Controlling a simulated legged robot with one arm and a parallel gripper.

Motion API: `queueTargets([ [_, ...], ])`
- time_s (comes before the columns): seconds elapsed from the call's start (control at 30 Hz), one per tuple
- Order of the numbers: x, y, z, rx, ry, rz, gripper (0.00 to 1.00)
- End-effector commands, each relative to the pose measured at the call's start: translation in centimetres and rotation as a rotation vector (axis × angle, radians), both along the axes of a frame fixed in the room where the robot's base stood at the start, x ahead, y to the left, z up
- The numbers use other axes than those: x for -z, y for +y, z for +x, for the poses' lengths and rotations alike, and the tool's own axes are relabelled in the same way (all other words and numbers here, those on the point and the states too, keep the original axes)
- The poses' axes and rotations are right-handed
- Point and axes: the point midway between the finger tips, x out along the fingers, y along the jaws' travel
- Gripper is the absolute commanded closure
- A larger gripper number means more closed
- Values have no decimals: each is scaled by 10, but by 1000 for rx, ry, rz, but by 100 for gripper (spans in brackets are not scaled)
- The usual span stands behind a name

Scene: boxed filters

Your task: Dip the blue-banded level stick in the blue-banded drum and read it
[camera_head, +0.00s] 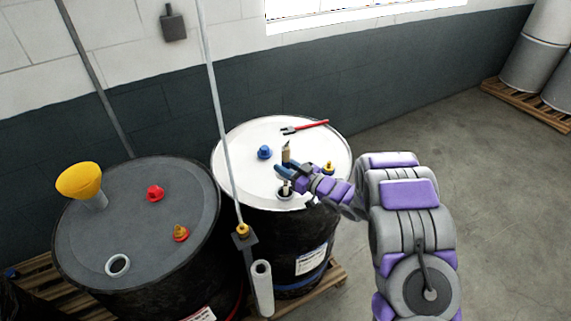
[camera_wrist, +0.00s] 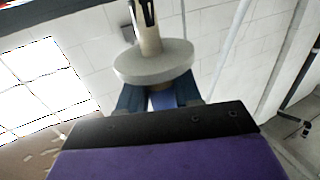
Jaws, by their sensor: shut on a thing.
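The blue-banded drum (camera_head: 318,228) is black with a white lid and a blue band low on its side. My gripper (camera_head: 284,172) is above this lid, shut on the level stick (camera_head: 287,152). The stick looks upright, with a beige, dark-tipped top above the fingers. Its lower part shows below them at the open round hole in the lid; how deep it reaches is hidden. In the wrist view the stick (camera_wrist: 148,35) has a wide pale collar (camera_wrist: 153,62) just beyond my gripper (camera_wrist: 160,98). A bluish patch shows between the fingers.
The white lid bears a blue cap (camera_head: 264,152), a yellow-brown fitting (camera_head: 328,167) and a red-handled tool (camera_head: 305,127). A grey-lidded drum (camera_head: 120,235) with a yellow funnel (camera_head: 79,181) stands left. A thin pole (camera_head: 216,110) rises between the drums.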

Motion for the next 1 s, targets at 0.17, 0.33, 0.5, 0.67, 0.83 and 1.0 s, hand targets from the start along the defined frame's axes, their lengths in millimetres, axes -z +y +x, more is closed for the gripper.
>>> queueTargets([
  [0.17, 13, 0, 0, 0, 1, 1, 100],
  [0.33, 24, 0, 0, 0, 1, 0, 100],
  [0.5, 27, 0, 0, 0, 0, 0, 100],
  [0.67, 26, 0, 0, 0, 0, 0, 100],
  [0.83, 29, 0, 0, 0, 0, 0, 100],
  [1.0, 38, 0, 0, 1, 1, 1, 100],
])
